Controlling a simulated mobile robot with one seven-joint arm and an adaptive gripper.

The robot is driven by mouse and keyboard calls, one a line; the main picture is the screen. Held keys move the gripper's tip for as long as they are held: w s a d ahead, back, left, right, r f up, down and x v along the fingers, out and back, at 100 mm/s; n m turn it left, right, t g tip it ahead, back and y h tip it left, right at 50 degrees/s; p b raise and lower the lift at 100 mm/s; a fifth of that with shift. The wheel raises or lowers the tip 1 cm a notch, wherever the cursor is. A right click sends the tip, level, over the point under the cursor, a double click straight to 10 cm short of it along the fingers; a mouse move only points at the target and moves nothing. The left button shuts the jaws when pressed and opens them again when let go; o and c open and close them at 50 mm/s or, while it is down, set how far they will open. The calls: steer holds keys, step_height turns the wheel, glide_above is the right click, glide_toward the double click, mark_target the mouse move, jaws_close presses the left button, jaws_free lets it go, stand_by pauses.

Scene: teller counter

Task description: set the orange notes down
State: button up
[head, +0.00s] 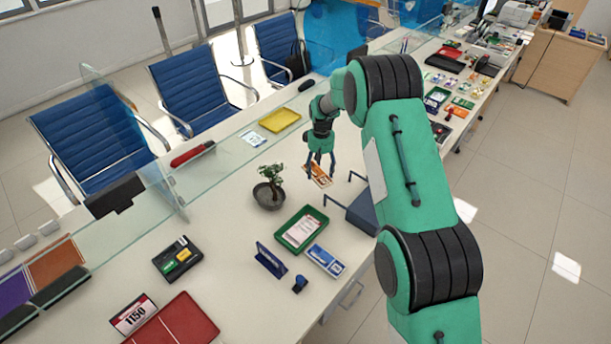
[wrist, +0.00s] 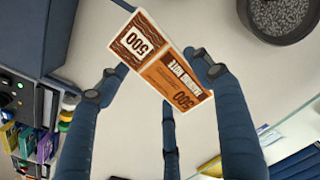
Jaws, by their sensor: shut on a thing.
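The orange notes (head: 318,178) are a flat banknote-shaped piece printed "500", held over the white counter (head: 228,232). In the wrist view the notes (wrist: 170,72) lie slantwise between the fingers, printed face showing. My gripper (head: 320,163) points down, its dark blue fingers shut on the notes. In the wrist view one fingertip of my gripper (wrist: 155,82) is at the notes' left edge and one at the right; a third finger is below. I cannot tell whether the notes touch the counter.
A potted plant (head: 269,194) stands close left of my gripper. A dark blue box (head: 362,212) with raised handles is close right. A green tray (head: 301,231) lies nearer, with a blue-white packet (head: 326,260) beside it.

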steer(key=w+a+m, duration=0.1)
steer(key=w+a, duration=0.3)
steer(key=w, duration=0.6)
steer(key=shift+w+r+p, duration=0.15)
steer(key=shift+w+p, duration=0.1)
steer(key=shift+p, duration=0.15)
steer(key=shift+f, duration=3.15)
steer(key=shift+f+b, duration=0.45)
steer(key=shift+f, duration=1.4)
steer(key=shift+f, duration=0.2)
steer(key=o, duration=1.2)
steer(key=shift+c, duration=0.2)
